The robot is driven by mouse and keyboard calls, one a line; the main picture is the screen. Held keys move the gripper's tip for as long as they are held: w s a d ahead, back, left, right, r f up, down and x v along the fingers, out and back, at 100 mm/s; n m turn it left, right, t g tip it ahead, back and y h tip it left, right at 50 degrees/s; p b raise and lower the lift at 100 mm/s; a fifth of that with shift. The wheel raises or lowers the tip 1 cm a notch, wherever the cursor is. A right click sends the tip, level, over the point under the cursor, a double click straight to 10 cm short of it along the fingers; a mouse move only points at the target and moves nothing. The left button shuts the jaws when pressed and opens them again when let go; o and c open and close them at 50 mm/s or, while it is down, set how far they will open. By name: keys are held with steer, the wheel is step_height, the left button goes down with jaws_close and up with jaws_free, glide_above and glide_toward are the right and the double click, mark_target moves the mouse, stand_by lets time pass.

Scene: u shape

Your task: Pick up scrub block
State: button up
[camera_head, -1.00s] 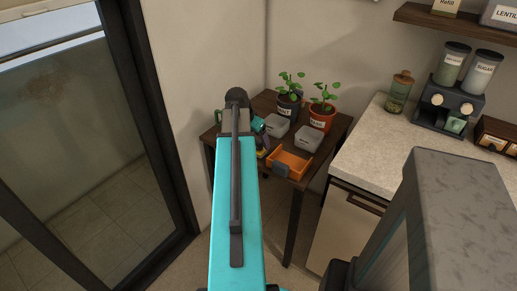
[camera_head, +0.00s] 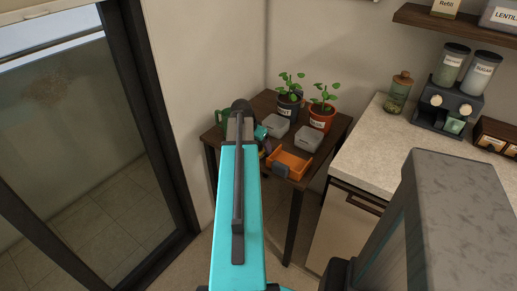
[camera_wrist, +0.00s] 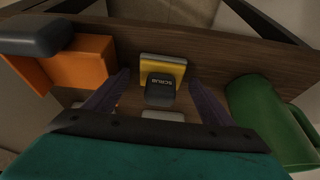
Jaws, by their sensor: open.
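My gripper (camera_wrist: 157,84) is open, with one dark finger on each side of the block and a visible gap to each. I cannot tell how far above the table the fingertips are. In the head view my arm covers the block, and the gripper (camera_head: 262,142) is mostly hidden at the table's left part.
An orange tray (camera_wrist: 92,62) with a grey block on its edge is left of the gripper; a green mug (camera_wrist: 262,112) is close on the right. Two grey-lidded containers (camera_head: 309,137) and two potted plants (camera_head: 321,117) stand farther back. A counter (camera_head: 375,150) adjoins the table's right.

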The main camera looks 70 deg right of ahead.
stand_by(0.4)
steer(key=c, duration=1.2)
steer(key=shift+r, duration=0.15)
steer(key=shift+r+b, duration=0.5)
steer(key=shift+r, duration=4.35)
